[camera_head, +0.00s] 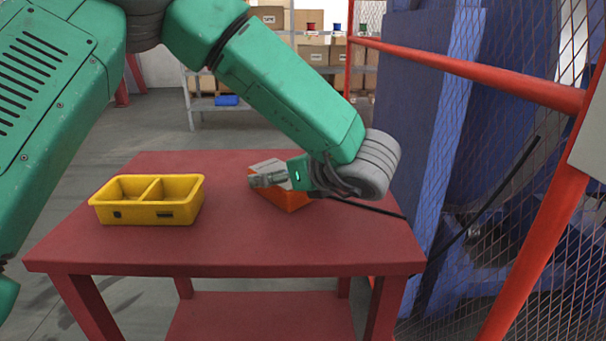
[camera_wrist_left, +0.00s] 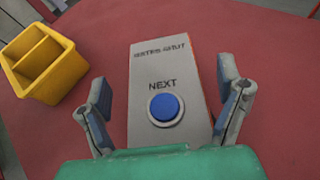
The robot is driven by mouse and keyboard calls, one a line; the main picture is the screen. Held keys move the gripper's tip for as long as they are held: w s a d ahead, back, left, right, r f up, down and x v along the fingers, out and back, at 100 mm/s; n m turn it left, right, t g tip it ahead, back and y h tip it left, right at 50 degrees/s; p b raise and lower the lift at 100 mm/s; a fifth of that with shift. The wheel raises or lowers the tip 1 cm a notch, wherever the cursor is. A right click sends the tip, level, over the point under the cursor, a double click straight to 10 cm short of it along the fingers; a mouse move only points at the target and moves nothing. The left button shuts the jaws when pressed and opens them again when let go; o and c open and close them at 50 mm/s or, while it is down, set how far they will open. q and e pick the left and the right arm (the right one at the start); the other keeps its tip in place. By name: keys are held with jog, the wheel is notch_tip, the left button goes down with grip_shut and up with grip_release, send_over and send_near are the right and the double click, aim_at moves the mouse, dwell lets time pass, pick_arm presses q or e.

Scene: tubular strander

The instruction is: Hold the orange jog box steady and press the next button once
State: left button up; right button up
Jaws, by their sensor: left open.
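The orange jog box (camera_head: 287,200) lies on the red table, partly hidden behind my left gripper (camera_head: 266,179) in the head view. In the left wrist view the grey face of the jog box (camera_wrist_left: 158,72) carries the word NEXT above a round blue button (camera_wrist_left: 165,107). My left gripper (camera_wrist_left: 168,97) is open, with one finger on each side of the box. A gap shows beside the left finger; whether the right finger touches the box I cannot tell. The button is uncovered between the fingers. My right gripper is not in view.
A yellow two-part bin (camera_head: 150,212) stands on the left of the red table (camera_head: 230,245). A black cable (camera_head: 368,208) runs right from the box. A red-framed mesh fence (camera_head: 530,180) stands close on the right. Shelves with cartons (camera_head: 313,54) are behind.

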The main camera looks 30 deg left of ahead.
pick_arm(q)
jog(key=shift+x, duration=1.1)
jog(key=shift+d+r, duration=0.25)
jog(key=shift+d, duration=0.6)
jog(key=shift+a, duration=0.3)
jog(key=c, duration=1.1)
jog(key=shift+a+f, duration=0.15)
jog(key=shift+a, duration=0.1)
jog(key=c, duration=0.4)
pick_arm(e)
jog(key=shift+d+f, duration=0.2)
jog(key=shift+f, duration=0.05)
pick_arm(q)
jog(key=shift+o, duration=0.2)
jog(key=shift+a, duration=0.15)
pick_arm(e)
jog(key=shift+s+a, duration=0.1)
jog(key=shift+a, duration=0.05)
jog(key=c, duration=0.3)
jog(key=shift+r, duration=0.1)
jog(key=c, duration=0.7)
pick_arm(q)
jog(key=shift+f, duration=0.1)
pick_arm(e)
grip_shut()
pick_arm(q)
jog(key=shift+d, duration=0.35)
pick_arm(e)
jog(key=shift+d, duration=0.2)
